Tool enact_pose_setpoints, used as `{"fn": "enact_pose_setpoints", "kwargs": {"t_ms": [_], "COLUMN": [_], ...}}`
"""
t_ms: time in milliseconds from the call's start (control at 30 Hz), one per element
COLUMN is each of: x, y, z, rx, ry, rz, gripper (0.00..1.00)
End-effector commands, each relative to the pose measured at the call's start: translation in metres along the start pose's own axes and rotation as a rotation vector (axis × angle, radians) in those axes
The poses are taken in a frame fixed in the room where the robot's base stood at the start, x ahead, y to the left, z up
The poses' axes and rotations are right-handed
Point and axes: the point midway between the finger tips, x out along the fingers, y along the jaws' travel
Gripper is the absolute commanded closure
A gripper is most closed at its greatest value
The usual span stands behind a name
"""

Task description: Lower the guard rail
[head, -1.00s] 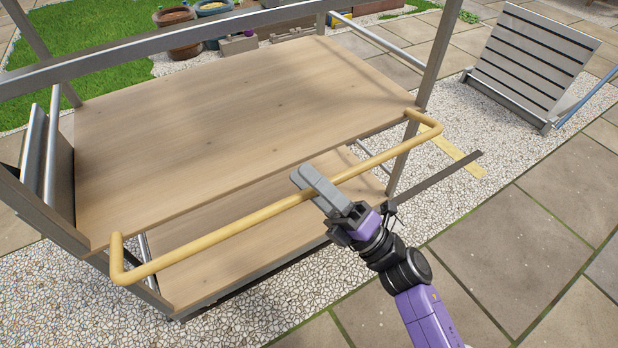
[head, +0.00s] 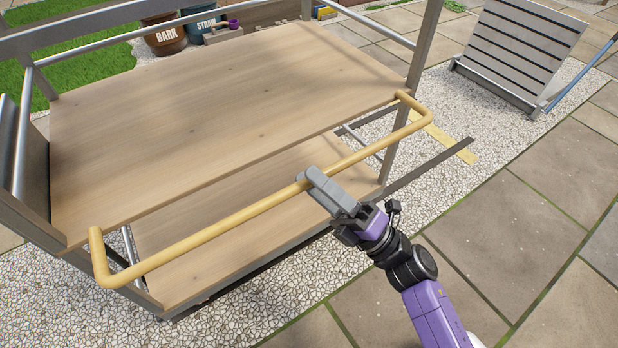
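The guard rail (head: 230,219) is a yellow bar with bent ends, running along the front of the wooden bench top (head: 215,125). Its ends meet the bench near the front corners, and the bar stands out from the front edge, over the lower shelf. My gripper (head: 308,179) is at the middle of the bar, coming from the lower right. Its grey fingers lie at the bar and hide a short piece of it. The fingers look close together, but whether they close around the bar cannot be made out.
A lower wooden shelf (head: 200,262) lies under the bench top. A slatted grey panel (head: 520,52) leans at the upper right, with a blue pole (head: 585,72) beside it. Paving at the right is clear.

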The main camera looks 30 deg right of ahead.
Motion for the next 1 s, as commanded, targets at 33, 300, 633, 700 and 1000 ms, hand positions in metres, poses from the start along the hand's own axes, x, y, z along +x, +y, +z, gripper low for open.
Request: {"fn": "enact_pose_setpoints", "kwargs": {"t_ms": [33,300,633,700,1000], "x": [-0.004,-0.019,-0.032,-0.033,-0.033], "y": [-0.004,-0.012,-0.019,-0.019,-0.019], "z": [0.000,0.000,0.001,0.002,0.001], "rx": [0.000,0.000,0.000,0.000,0.001], "ry": [0.000,0.000,0.001,0.001,0.001], "rz": [-0.001,-0.002,-0.001,-0.001,-0.001], "gripper": [0.60,0.60,0.60,0.60,0.60]}}
